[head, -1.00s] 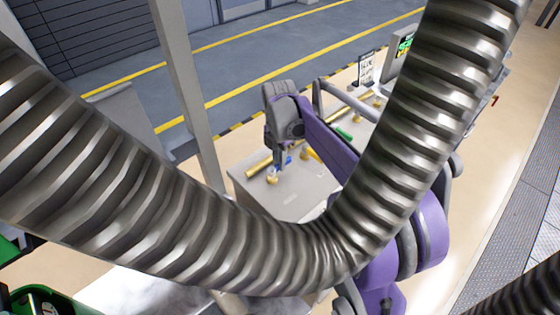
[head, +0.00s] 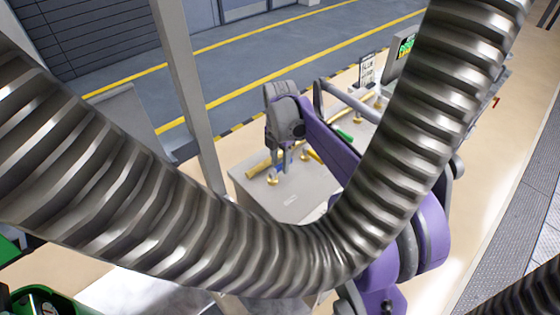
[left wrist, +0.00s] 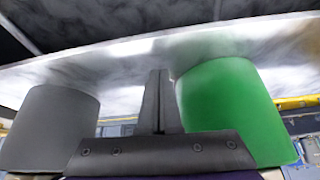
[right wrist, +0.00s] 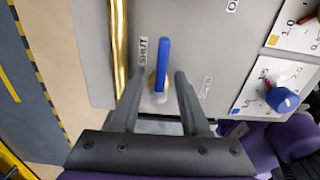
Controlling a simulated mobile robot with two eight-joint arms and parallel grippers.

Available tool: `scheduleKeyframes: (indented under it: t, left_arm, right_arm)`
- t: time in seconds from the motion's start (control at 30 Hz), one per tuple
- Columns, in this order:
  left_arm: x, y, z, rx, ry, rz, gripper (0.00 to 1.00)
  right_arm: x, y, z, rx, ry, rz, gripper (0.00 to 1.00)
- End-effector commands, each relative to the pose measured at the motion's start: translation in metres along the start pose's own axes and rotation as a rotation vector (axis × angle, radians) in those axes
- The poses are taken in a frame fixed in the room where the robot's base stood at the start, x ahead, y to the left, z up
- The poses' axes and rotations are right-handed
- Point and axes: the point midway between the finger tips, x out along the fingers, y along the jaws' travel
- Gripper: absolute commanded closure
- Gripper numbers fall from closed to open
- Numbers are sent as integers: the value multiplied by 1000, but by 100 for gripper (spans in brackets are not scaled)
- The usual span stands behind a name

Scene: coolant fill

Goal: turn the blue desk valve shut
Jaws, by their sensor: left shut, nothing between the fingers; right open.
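The blue desk valve handle (right wrist: 163,62) shows in the right wrist view as a narrow lever over a brass fitting, on a grey panel. The lever lies alongside the printed SHUT label (right wrist: 143,51). My right gripper (right wrist: 160,80) is open, with one finger on each side of the lever and visible gaps. In the head view my right gripper (head: 279,162) points down at the grey desk panel, and the lever is hardly visible there. My left gripper (left wrist: 159,100) is shut and empty in the left wrist view, its own position hidden in the head view.
A large ribbed metal hose (head: 190,235) crosses the head view. A brass pipe (right wrist: 119,45) runs left of the valve. A blue knob (right wrist: 284,99) sits on a white dial plate to the right. A grey cylinder (left wrist: 48,130) and a green cylinder (left wrist: 228,110) flank the left gripper.

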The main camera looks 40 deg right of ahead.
Motion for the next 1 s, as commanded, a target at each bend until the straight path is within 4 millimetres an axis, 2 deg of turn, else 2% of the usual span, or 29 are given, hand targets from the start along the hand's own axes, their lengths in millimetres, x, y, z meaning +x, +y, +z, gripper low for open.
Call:
scheduleKeyframes:
  t: [0.17, 0.4, 0.6, 0.73, 1.0]
  left_arm:
    - [-2, 0, -2, 0, 1, 0, 100]
    - [-5, 0, -5, 0, 4, 0, 100]
    - [-6, 0, -7, 0, 6, 0, 100]
    - [-7, 0, -7, 0, 6, 0, 100]
    - [-6, 0, -7, 0, 6, 0, 100]
  right_arm:
    - [-23, 0, 0, 0, 0, 0, 54]
    - [-72, 0, 0, 0, 0, 1, 54]
    - [-100, 0, 0, 0, 0, 0, 54]
    - [-106, 0, 0, 0, 0, 0, 54]
    - [-107, 0, 0, 0, 0, 0, 54]
